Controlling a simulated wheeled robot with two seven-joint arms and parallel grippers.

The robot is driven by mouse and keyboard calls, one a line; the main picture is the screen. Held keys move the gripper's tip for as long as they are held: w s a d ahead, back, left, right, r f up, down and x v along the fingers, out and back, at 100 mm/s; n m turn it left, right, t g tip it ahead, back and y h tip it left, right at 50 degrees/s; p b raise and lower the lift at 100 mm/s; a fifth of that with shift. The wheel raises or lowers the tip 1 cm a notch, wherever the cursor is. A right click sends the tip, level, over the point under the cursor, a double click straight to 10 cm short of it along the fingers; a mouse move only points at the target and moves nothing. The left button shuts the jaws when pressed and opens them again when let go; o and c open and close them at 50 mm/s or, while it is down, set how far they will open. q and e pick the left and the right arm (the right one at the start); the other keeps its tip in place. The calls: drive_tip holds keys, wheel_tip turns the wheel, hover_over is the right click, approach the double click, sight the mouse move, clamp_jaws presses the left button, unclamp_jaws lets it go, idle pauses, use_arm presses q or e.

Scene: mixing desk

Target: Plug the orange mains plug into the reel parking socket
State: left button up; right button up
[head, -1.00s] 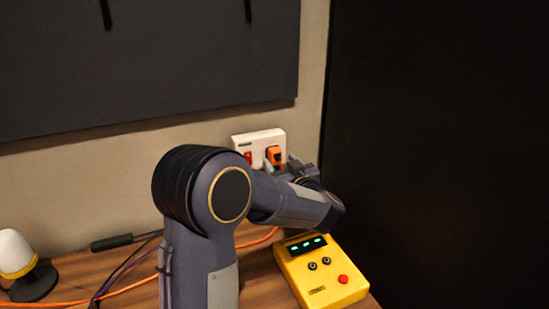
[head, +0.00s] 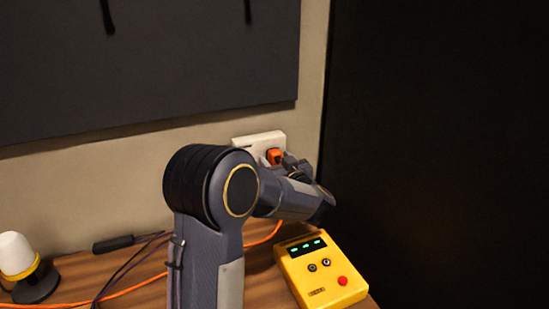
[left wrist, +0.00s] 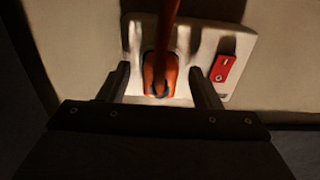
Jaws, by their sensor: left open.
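The orange mains plug (head: 274,156) sits at a white wall socket (head: 250,141). In the left wrist view the orange plug (left wrist: 154,72) lies between my two fingers, with its orange cable running up from it. My left gripper (left wrist: 160,80) is open, one finger on each side of the plug, with visible gaps. In the head view my left gripper (head: 288,162) is beside the plug and partly hidden by its own wrist. A red switch (left wrist: 224,68) shows on the socket plate. No reel or reel parking socket can be made out. My right gripper is out of view.
A yellow box (head: 322,275) with a lit display and a red button stands on the wooden desk below the wrist. A white and yellow lamp (head: 18,258), a black cylinder (head: 113,243) and loose cables lie left. A dark panel hangs above.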

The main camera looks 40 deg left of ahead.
sight(277, 160)
use_arm(q)
drive_tip(key=shift+p, duration=0.4)
idle(0.6)
clamp_jaws()
drive_tip(key=p+v, duration=0.1)
drive_tip(key=v, duration=0.5)
idle(1.4)
